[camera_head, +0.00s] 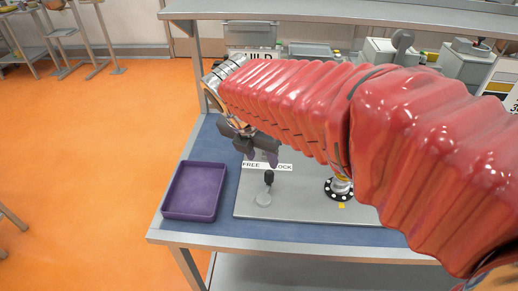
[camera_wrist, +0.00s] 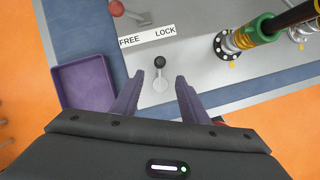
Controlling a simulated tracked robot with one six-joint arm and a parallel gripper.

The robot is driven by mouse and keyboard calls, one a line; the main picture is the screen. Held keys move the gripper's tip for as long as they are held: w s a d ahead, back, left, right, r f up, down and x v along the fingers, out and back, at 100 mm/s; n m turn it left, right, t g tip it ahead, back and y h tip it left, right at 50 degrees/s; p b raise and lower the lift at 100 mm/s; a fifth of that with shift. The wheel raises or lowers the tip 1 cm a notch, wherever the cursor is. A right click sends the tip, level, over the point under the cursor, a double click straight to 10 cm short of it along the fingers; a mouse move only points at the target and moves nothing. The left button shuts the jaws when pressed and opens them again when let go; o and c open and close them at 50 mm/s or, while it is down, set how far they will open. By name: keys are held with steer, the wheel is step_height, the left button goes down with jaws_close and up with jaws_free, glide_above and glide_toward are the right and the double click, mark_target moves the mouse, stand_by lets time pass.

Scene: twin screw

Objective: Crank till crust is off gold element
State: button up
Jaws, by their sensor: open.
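A small crank with a black knob (camera_head: 269,177) stands on the grey plate, its pale round base below it. In the wrist view the crank knob (camera_wrist: 160,62) lies just ahead of my fingertips, near the middle between them. My gripper (camera_head: 262,160) is open and empty, with two purple fingers; it also shows in the wrist view (camera_wrist: 158,84). A shaft with a gold element (camera_wrist: 243,39) and a green ring (camera_wrist: 264,24) rises from a black, white-dotted flange (camera_wrist: 222,46). I cannot make out crust on the gold element. In the head view my arm hides most of the shafts.
A FREE/LOCK label (camera_wrist: 147,37) lies beyond the crank, with a red-knobbed lever (camera_wrist: 117,8) behind it. A second, silver shaft (camera_wrist: 298,34) stands at right. An empty purple tray (camera_head: 193,190) sits left of the grey plate (camera_head: 300,210). Bench equipment lines the back.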

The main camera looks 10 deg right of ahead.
mark_target(269, 174)
steer(key=x, duration=1.3)
steer(key=shift+s+f, duration=0.1)
steer(key=shift+f, duration=0.15)
steer(key=shift+c, duration=0.6)
jaws_close()
steer(key=shift+d, duration=0.2)
steer(key=shift+a, duration=0.15)
